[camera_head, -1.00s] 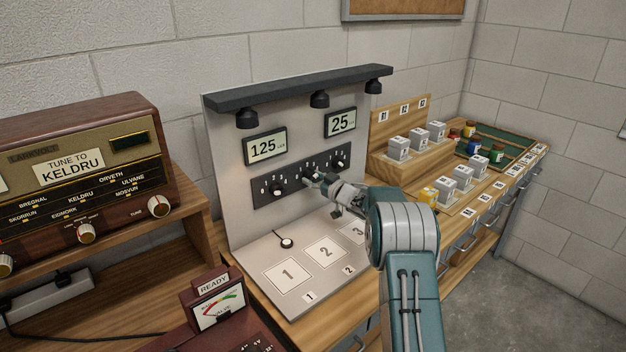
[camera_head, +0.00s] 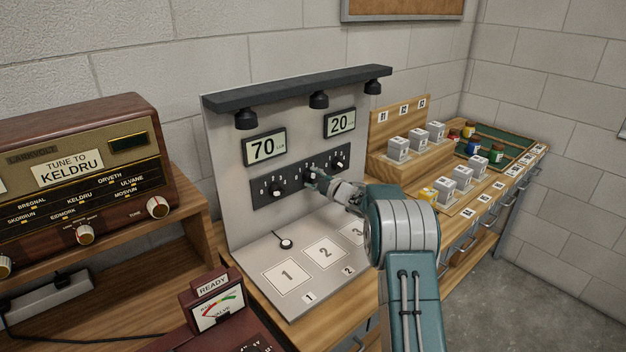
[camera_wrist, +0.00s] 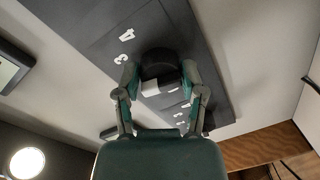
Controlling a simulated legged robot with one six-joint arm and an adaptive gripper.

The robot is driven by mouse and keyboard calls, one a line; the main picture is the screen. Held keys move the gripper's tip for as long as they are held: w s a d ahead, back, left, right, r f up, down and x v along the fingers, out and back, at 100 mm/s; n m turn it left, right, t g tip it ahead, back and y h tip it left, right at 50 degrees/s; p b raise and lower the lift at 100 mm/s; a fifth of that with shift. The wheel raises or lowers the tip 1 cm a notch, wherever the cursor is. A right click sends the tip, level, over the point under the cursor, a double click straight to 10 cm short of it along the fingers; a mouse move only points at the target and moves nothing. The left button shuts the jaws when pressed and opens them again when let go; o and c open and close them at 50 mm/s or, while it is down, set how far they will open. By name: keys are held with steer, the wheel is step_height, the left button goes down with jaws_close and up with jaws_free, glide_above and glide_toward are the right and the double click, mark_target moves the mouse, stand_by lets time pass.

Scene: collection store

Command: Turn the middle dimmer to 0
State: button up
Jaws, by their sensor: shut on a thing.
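The dimmer strip (camera_head: 262,190) is a dark panel with several white marks on the grey upright board. The middle dimmer (camera_wrist: 160,64) is a dark knob between my gripper's fingers in the wrist view. My gripper (camera_head: 314,178) is shut on it, and its fingers hide most of the knob in the head view. The left dimmer (camera_head: 277,190) and the right dimmer (camera_head: 339,163) stand free on either side. The left display (camera_head: 264,147) reads 70 and the right display (camera_head: 340,123) reads 20.
Three dark lamps hang from the shelf (camera_head: 300,87) above the strip. The base (camera_head: 262,258) carries numbered squares and a small round sensor (camera_head: 286,243). A radio (camera_head: 85,180) stands left, a READY meter (camera_head: 215,300) in front, and grey blocks (camera_head: 398,147) at right.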

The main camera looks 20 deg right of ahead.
steer(key=n, duration=0.4)
steer(key=shift+a, duration=0.1)
steer(key=n, duration=0.4)
steer(key=shift+f+n+h, duration=0.1)
steer(key=shift+n+h, duration=0.2)
steer(key=shift+h, duration=0.1)
steer(key=n, duration=0.4)
steer(key=shift+a+f+t, duration=0.1)
steer(key=shift+f+t, duration=0.05)
steer(key=shift+t, duration=0.15)
steer(key=shift+s+f+n, duration=0.1)
steer(key=shift+f+n, duration=0.05)
steer(key=shift+n, duration=1.85)
steer(key=o, duration=1.1)
steer(key=shift+o, duration=0.2)
steer(key=shift+r, duration=0.25)
